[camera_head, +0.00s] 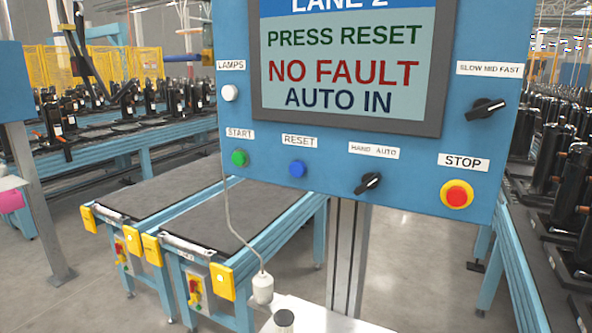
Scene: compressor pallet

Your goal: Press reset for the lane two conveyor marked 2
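A blue control panel (330,155) fills the upper middle of the head view. Its screen (345,70) reads "LANE 2, PRESS RESET, NO FAULT, AUTO IN". The blue reset button (297,169) sits under the RESET label, right of the green start button (239,158). A black hand/auto knob (368,183) and a red stop button (457,194) on a yellow ring are further right. A white lamp (230,93) is at upper left and a black speed knob (486,108) at upper right. Neither of my grippers is in view.
Two conveyors (164,185) with dark belts and yellow end boxes stand behind the panel at left. A grey post (348,255) carries the panel. Black compressors (571,185) line the right conveyor. A white cable-hung pendant (262,288) hangs below the panel.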

